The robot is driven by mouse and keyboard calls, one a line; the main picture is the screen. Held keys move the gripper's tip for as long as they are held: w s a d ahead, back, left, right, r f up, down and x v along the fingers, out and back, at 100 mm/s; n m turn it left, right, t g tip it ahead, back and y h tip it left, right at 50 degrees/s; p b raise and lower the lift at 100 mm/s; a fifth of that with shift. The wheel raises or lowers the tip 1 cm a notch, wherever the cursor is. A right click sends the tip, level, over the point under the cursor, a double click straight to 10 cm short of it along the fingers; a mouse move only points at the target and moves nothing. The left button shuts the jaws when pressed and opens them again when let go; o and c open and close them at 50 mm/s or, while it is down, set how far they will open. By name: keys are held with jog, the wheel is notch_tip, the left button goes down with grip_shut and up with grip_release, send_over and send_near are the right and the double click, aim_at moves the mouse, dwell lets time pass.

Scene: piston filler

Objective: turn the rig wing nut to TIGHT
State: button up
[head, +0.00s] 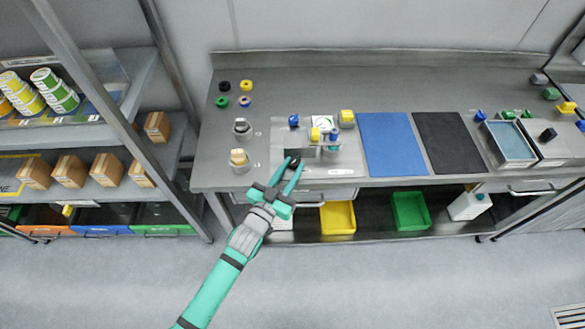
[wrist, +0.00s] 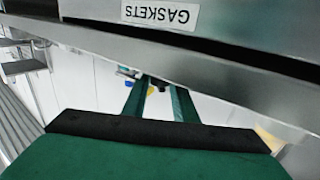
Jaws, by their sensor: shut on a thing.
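The filling rig stands on a pale plate (head: 330,170) at the front of the bench, with a white round gauge (head: 322,122) and blue and yellow parts. My gripper (head: 294,163) reaches up to the plate's front left from the floor side. Its teal fingers are shut on a small dark part (head: 295,161), seemingly the rig wing nut, mostly hidden between the fingertips. In the wrist view, the fingers (wrist: 160,82) point away and their tips come close together. The nut's angle and any TIGHT mark cannot be read.
A drawer labelled GASKETS (wrist: 160,14) runs close over my fingers in the wrist view. A blue mat (head: 393,145) and a black mat (head: 450,143) lie right of the rig. Yellow (head: 338,217) and green bins (head: 410,211) sit below.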

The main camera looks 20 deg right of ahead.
jog(key=shift+f, duration=0.2)
dwell(0.3)
jog(key=o, duration=1)
jog(key=shift+r, duration=0.1)
jog(key=shift+o, duration=0.2)
jog(key=v, duration=1.1)
jog(key=shift+w, duration=0.1)
